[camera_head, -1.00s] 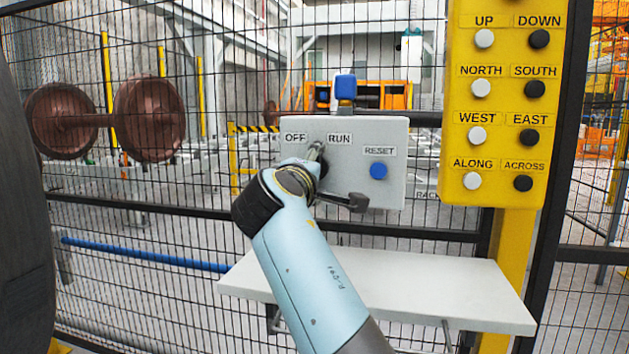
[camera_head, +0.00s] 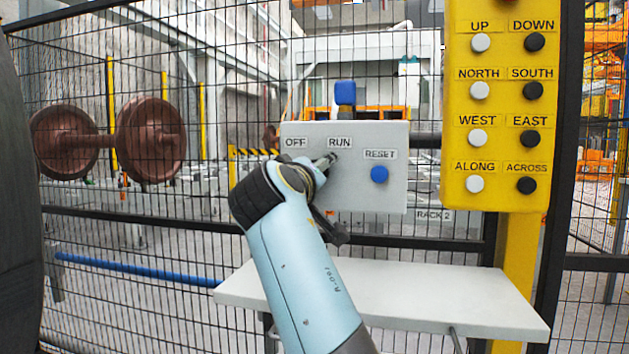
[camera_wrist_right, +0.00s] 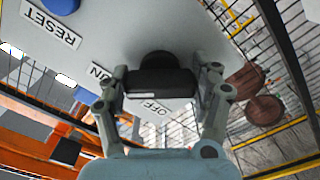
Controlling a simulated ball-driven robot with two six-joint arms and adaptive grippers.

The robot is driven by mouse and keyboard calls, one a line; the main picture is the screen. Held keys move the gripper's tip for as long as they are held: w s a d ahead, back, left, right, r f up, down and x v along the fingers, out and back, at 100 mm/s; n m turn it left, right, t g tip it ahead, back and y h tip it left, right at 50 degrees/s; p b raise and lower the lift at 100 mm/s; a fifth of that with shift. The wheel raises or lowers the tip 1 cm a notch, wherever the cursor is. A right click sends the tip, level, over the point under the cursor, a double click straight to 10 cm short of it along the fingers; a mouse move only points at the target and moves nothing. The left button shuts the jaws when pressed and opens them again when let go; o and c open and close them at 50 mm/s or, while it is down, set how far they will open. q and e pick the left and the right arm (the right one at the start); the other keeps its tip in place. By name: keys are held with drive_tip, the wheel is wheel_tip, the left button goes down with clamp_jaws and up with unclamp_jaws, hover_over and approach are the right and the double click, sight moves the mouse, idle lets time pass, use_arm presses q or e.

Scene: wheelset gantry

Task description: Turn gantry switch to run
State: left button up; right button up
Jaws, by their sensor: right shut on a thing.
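A light grey switch box (camera_head: 360,190) is mounted at the fence, with OFF (camera_head: 295,142), RUN (camera_head: 340,142) and RESET labels. My right gripper (camera_head: 327,162) is at the box face, just below the RUN label. In the right wrist view the right gripper (camera_wrist_right: 161,92) has its two fingers on either side of the black switch knob (camera_wrist_right: 160,82) and is shut on it. The wrist hides most of the knob in the head view. Its exact pointing direction cannot be told. My left gripper is not in view.
A blue RESET button (camera_head: 379,174) is right of the gripper. A yellow panel (camera_head: 507,110) with several black and white buttons stands further right. A white shelf (camera_head: 400,300) is below the box. A wire fence with brown wheelsets (camera_head: 150,140) behind it fills the left.

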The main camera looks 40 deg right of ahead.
sight(316, 135)
drive_tip(key=shift+f, duration=0.25)
drive_tip(key=o, duration=1.2)
drive_tip(key=shift+r, duration=0.1)
drive_tip(key=shift+c, duration=0.2)
drive_tip(key=shift+r, duration=0.15)
drive_tip(key=r, duration=0.7)
drive_tip(key=shift+w+r, duration=0.1)
drive_tip(key=shift+w, duration=0.3)
drive_tip(key=r, duration=0.1)
drive_tip(key=s+r, duration=0.1)
drive_tip(key=r, duration=0.1)
drive_tip(key=shift+s, duration=0.1)
drive_tip(key=shift+w+f, duration=0.2)
drive_tip(key=shift+w, duration=0.05)
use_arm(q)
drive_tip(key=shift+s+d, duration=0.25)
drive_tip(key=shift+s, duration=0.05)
use_arm(e)
drive_tip(key=shift+s, duration=0.1)
